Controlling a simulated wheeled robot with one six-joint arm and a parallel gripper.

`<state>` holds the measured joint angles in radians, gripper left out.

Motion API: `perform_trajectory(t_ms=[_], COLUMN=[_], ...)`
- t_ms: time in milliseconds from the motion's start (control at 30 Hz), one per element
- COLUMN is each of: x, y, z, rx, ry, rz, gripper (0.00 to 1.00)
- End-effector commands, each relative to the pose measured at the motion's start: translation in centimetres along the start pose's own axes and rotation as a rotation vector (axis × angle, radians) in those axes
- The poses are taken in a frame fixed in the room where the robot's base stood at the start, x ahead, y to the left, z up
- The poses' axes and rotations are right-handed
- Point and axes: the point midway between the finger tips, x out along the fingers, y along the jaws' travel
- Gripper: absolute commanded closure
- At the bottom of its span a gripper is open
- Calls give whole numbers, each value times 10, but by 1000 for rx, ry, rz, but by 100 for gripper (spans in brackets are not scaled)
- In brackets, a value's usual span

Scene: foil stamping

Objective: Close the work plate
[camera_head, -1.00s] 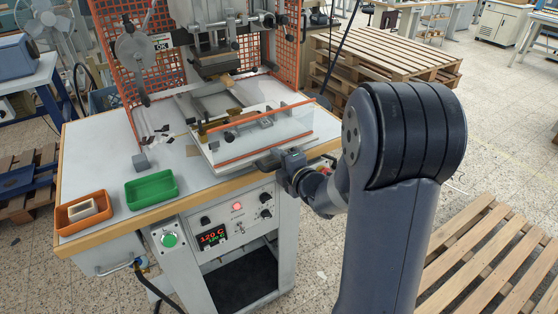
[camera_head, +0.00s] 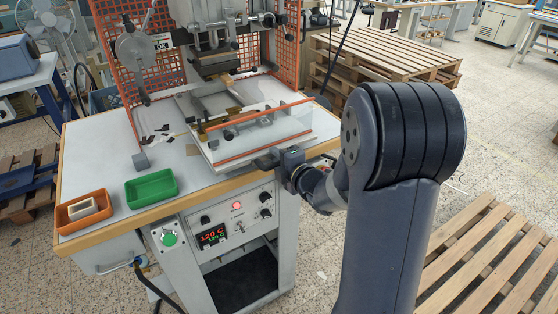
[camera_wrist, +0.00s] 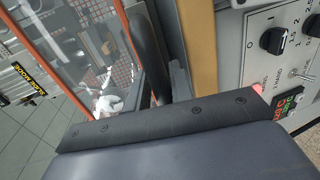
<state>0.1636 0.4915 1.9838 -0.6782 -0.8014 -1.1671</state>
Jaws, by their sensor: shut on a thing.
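The work plate (camera_head: 226,158) is a pale plate on the machine table, extending toward the table's front edge below the press head. A clear guard with orange edges (camera_head: 262,128) stands over its front part. My gripper (camera_head: 268,161) is at the plate's front edge, low against the guard and just above the table edge. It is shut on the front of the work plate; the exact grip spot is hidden.
The press head (camera_head: 220,62) hangs above, with orange mesh screens on both sides. A green tray (camera_head: 152,202) and an orange tray (camera_head: 72,222) stand at the left of the table. The control panel (camera_head: 238,212) is below my gripper.

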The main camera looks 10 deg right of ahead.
Motion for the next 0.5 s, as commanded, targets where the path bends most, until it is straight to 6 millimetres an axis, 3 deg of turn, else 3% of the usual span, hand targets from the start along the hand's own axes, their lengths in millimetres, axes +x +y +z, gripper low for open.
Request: perform_trajectory(t_ms=[33, 300, 500], x=[8, 57, 73], y=[-11, -2, 4], z=[-1, -1, -2], rx=[1, -1, 0], ry=[2, 3, 1], rz=[-20, -19, -22], gripper=[100, 100, 100])
